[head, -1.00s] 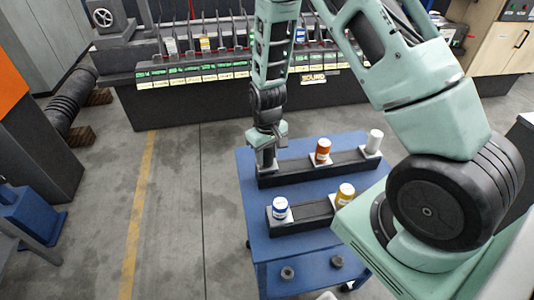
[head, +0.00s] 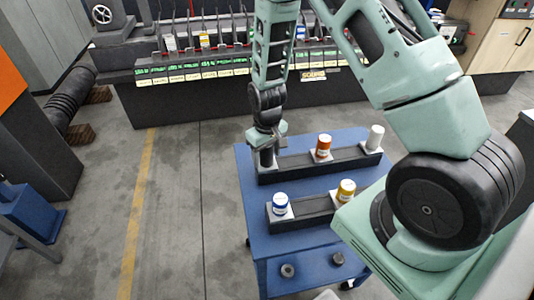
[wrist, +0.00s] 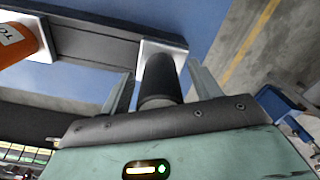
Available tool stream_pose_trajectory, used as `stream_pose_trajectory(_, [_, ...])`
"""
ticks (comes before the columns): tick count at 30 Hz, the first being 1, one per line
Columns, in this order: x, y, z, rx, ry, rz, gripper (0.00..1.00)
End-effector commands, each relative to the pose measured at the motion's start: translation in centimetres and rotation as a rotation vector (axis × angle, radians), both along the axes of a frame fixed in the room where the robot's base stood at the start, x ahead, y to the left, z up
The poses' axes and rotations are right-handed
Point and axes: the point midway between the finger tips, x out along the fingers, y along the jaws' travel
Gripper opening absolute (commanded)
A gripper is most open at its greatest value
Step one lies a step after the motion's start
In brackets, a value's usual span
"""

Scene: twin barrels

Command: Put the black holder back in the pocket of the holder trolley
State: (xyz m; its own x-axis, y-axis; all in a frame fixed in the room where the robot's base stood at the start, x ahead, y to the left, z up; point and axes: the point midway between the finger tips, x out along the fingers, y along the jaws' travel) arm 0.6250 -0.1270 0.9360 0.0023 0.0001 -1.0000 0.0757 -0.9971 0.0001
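The black holder (wrist: 158,88) is a dark cylinder standing upright at the left end of the rear black rack on the blue holder trolley (head: 300,247). A pale square plate (wrist: 163,48) surrounds its base, so it appears to sit in that end pocket; its lower end is partly hidden. In the head view the holder (head: 266,158) shows just under my gripper (head: 266,146). In the wrist view my gripper (wrist: 162,88) is open, with one finger on each side of the holder and a gap on both sides.
The rear rack also holds an orange holder (head: 323,147) and a white one (head: 374,138). The front rack holds a blue-and-white one (head: 280,203) and a yellow one (head: 345,192). A dark bench (head: 210,95) stands behind. Floor left of the trolley is clear.

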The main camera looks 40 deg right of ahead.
Motion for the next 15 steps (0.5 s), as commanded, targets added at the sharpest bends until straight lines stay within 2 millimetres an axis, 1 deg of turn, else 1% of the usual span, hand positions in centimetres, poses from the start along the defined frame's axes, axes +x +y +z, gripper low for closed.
stream_pose_trajectory(8, [0.0, 0.0, 0.2, 0.000, 0.001, 0.000, 0.63])
stream_pose_trajectory(11, [0.1, 0.0, 1.0, 0.000, -0.001, 0.001, 0.63])
stream_pose_trajectory(15, [0.0, 0.0, 3.0, -0.001, -0.004, 0.000, 0.63])
